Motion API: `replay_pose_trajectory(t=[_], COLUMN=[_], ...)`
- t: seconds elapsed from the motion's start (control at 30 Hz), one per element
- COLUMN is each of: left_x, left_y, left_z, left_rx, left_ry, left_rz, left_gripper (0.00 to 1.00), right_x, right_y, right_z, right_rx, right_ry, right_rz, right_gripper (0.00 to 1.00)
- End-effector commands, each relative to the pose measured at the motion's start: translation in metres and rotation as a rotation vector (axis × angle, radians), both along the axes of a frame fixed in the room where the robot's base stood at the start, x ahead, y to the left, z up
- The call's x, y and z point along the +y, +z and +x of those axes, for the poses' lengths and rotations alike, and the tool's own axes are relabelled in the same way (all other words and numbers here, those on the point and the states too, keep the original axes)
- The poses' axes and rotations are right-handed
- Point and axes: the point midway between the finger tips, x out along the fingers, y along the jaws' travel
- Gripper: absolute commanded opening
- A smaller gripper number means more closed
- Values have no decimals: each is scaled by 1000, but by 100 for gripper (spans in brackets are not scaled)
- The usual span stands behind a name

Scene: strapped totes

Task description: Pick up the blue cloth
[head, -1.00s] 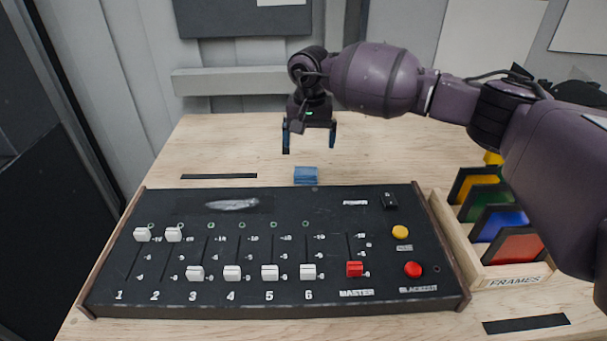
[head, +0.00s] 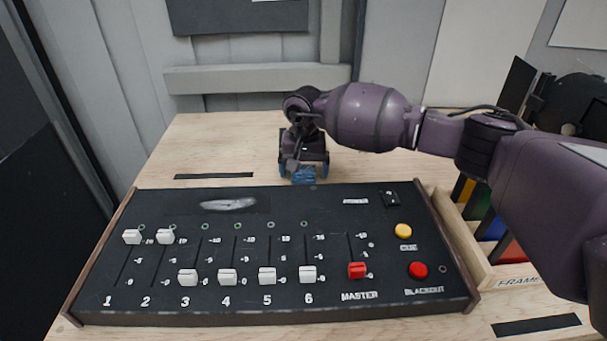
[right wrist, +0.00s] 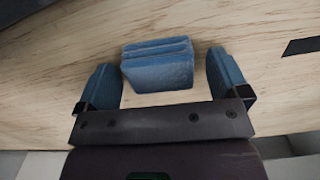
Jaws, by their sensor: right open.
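The blue cloth (head: 304,174) is a small folded stack on the wooden table, just behind the black control board. In the right wrist view the cloth (right wrist: 158,66) lies between my fingers, with a gap on each side. My right gripper (head: 304,173) is open and low over the cloth, pointing down; its blue-tipped fingers stand on either side of it. The right gripper (right wrist: 165,82) also shows in the right wrist view, with nothing held. In the head view it hides part of the cloth. My left gripper is not in view.
The black control board (head: 270,226) with white sliders, a red master slider and buttons fills the table's front. A wooden frames box (head: 478,262) stands at its right. Black tape strips lie at the left back (head: 213,176) and front right (head: 536,325). Bare table lies left of the cloth.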

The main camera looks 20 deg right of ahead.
Motion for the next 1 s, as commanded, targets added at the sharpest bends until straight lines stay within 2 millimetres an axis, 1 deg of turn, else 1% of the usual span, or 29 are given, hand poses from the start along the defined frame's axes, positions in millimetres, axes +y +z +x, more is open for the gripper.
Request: replay_pose_trajectory(t=[0.07,0.4,0.63,0.77,0.87,1.0], left_x=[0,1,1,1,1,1], left_y=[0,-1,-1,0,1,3], left_z=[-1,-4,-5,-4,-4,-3], left_rx=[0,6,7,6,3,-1], left_ry=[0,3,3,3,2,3], left_rz=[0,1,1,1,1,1], left_gripper=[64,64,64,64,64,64], right_x=[0,0,0,0,0,0], right_y=[1,1,2,9,22,52], right_z=[0,0,0,0,0,1], right_rx=[-1,0,0,-2,-4,-7], right_ry=[0,0,0,1,2,1], right_rz=[1,1,1,0,0,1], right_gripper=[94,42,41,41,41,41])
